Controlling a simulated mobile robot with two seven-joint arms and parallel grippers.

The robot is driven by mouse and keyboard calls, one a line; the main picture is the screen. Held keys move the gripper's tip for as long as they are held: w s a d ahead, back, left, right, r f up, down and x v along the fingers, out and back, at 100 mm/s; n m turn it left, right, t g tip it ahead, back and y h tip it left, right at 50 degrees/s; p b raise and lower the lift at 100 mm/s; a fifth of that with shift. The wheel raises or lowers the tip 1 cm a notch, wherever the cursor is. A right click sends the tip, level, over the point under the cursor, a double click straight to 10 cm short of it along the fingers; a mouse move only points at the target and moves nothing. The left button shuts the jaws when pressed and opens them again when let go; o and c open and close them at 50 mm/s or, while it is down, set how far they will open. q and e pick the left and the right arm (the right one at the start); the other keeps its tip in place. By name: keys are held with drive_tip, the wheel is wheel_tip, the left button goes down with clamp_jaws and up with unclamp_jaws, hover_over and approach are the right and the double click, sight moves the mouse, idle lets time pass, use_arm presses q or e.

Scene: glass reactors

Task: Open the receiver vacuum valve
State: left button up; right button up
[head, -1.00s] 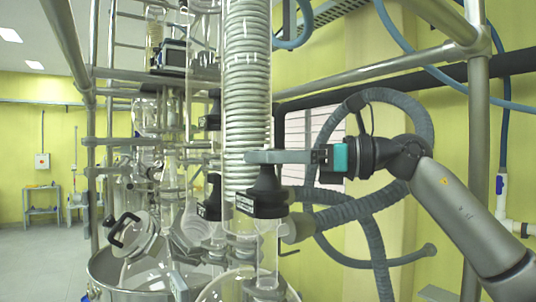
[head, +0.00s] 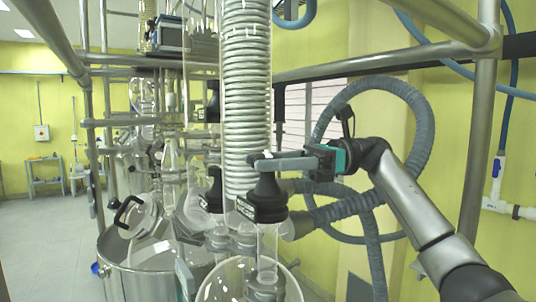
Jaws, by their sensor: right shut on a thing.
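A black valve (head: 264,203) with a tapered upper part and a blocky lower body sits on a clear glass neck, just below and right of the coiled glass condenser (head: 246,100). My right gripper (head: 266,166) reaches in from the right, its grey fingers at the top of this valve. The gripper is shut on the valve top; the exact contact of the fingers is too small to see. Whether this is the receiver vacuum valve cannot be read from a label. A round glass vessel (head: 245,283) is below it.
Metal frame bars (head: 395,57) cross above my right arm, with an upright post (head: 482,140) at the right. A grey ribbed hose (head: 420,130) loops behind the arm. Another black valve (head: 212,193) stands left of the held one. Open floor (head: 45,235) lies at left.

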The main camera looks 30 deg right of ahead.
drive_tip(key=o, duration=1.1)
drive_tip(key=d, duration=0.2)
drive_tip(key=s+d+p, duration=0.1)
drive_tip(key=d, duration=0.2)
drive_tip(key=d+p, duration=0.1)
drive_tip(key=d, duration=0.2)
drive_tip(key=shift+s, duration=0.25)
